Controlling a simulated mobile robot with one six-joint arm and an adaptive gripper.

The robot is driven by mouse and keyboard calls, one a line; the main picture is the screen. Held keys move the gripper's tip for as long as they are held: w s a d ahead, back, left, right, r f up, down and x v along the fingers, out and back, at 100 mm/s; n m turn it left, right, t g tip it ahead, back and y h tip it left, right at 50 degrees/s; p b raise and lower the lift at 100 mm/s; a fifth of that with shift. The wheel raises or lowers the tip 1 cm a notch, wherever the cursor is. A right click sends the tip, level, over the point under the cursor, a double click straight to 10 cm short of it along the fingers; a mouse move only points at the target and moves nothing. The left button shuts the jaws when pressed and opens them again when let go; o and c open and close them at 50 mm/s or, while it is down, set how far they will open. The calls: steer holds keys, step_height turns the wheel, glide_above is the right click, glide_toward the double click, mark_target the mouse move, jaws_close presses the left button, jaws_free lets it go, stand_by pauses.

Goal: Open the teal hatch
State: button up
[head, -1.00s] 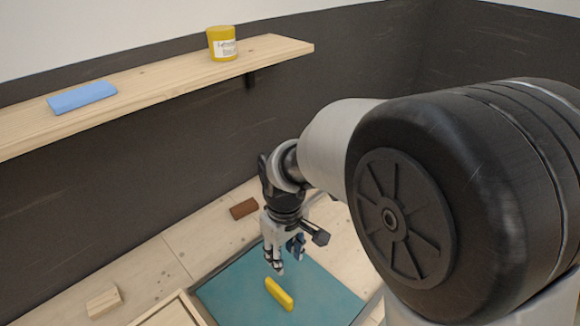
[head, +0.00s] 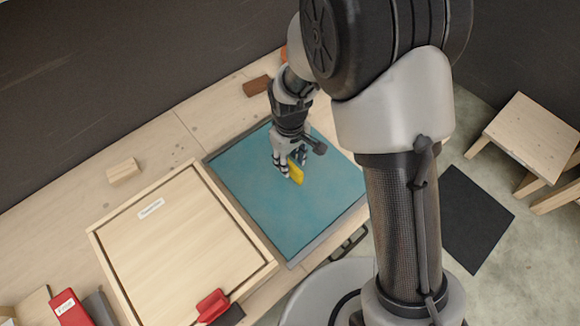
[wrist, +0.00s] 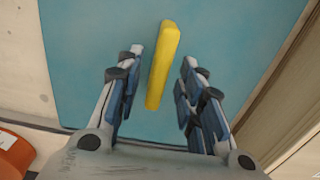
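The teal hatch (head: 315,215) lies flat and closed in a grey frame on the wooden worktop, and it fills most of the wrist view (wrist: 90,50). A yellow bar handle (wrist: 162,62) stands on it; in the head view the handle (head: 296,173) is partly hidden by my fingers. My gripper (head: 290,170) is just above the hatch, pointing down. In the wrist view my gripper (wrist: 157,92) is open, with one blue-padded finger on each side of the handle's near end. Gaps show between the handle and both pads.
A wooden framed panel (head: 250,245) lies left of the hatch, with a red handle (head: 212,305). Wooden blocks (head: 124,171) and a brown block (head: 257,86) lie behind. An orange object (wrist: 14,155) is near my gripper. A stool (head: 530,130) and dark mat (head: 470,220) are right.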

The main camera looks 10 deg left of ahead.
steer(key=shift+f, duration=1.45)
jaws_close()
